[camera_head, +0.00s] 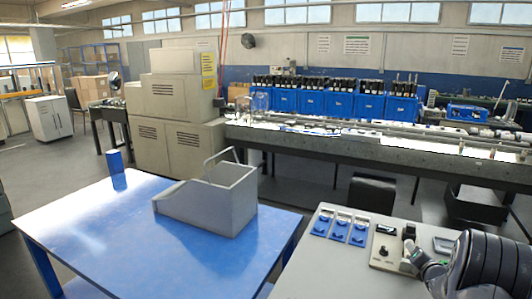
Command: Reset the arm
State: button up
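My arm shows at the lower right as thick dark grey links, cut off by the right and bottom edges. Its narrower end reaches left over the grey control desk (325,275). My gripper (413,258) appears small at that end, beside a control box (384,262) with a black knob. The fingers are too small and dark to tell whether they are open or shut, or whether they touch the box. I see nothing clearly held.
Three blue switch panels (340,226) lie on the desk. A long machine line (400,151) with blue bins runs behind.

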jog(key=shift+f+x, duration=0.15)
jog(key=shift+x, duration=0.6)
jog(key=shift+f+x, duration=0.15)
jog(key=shift+x, duration=0.6)
jog(key=shift+s+a, duration=0.1)
